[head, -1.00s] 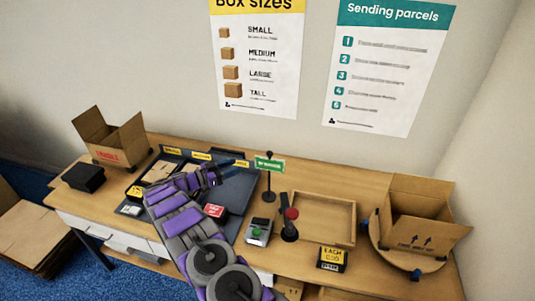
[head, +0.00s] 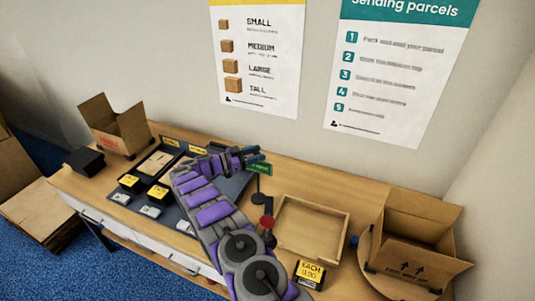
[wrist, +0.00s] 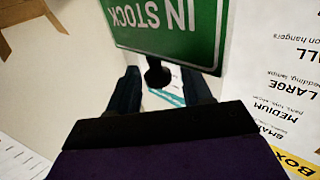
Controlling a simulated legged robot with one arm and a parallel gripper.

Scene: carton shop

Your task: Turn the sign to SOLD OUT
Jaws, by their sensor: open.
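The green sign (head: 259,168) hangs on a dark stand in the middle of the table in the head view. In the wrist view the sign (wrist: 170,28) shows large and upside down, and its face reads IN STOCK. A dark round knob (wrist: 157,74) projects below the sign in that view. My gripper (head: 247,155) is at the sign's left end in the head view. In the wrist view my gripper (wrist: 160,88) is open, with the knob seen between its two fingers. I cannot tell whether a finger touches it.
A dark tray (head: 236,186) with cards and boxes lies under my arm. An empty wooden tray (head: 347,229) and an open carton (head: 412,251) are to the right. A red-topped lever (head: 267,221) stands near the sign. Another open carton (head: 120,130) is at left.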

